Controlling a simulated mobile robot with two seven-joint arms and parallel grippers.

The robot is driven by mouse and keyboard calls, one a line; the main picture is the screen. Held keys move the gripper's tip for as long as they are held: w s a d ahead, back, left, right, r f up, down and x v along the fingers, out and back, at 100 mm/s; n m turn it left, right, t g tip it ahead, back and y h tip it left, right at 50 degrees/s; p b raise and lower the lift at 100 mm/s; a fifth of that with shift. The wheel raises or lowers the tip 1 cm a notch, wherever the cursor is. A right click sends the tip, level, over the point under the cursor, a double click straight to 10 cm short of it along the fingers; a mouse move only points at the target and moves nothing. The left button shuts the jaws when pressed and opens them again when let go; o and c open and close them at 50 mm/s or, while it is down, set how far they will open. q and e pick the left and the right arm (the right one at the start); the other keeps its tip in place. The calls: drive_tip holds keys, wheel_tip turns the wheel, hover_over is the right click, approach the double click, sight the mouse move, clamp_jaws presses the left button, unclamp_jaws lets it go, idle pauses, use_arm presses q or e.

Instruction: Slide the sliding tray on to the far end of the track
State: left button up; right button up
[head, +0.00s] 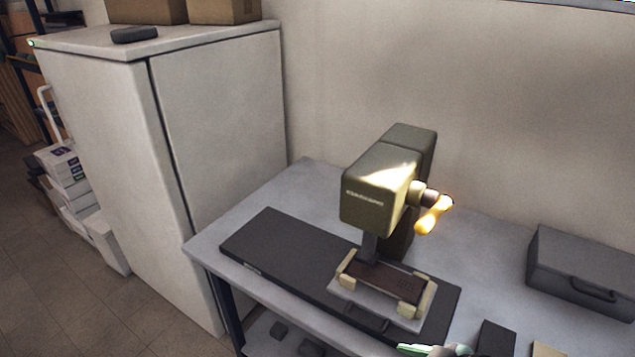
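The sliding tray (345,291) is a light grey plate with pale blocks at its corners and a dark brown piece lying on it. It sits on the dark flat track (290,247), toward the track's right end, under the head of an olive press (380,190). A dark handle (366,319) shows at the tray's front edge. The track's left part is bare. A pale, green-edged part at the bottom edge looks like the tip of my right gripper (432,350), just in front of the track; its fingers are mostly cut off. My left gripper is not in view.
The press has a yellow handle (434,214) sticking out to the right. A grey case (582,270) stands at the right of the grey table (300,185), with a small dark block (496,338) nearer. A tall white cabinet (215,120) stands beside the table's left end.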

drive_tip(key=s+f+m+t+h, duration=0.1)
drive_tip(key=s+f+m, duration=0.3)
drive_tip(key=f, duration=0.4)
drive_tip(key=s+d+f+m+t+h, duration=0.1)
drive_tip(key=s+f+m+h, duration=0.1)
drive_tip(key=f, duration=0.7)
drive_tip(key=s+m, duration=0.1)
drive_tip(key=s, duration=0.1)
drive_tip(key=shift+s+d+m+h, duration=0.15)
drive_tip(key=shift+s+m+h, duration=0.25)
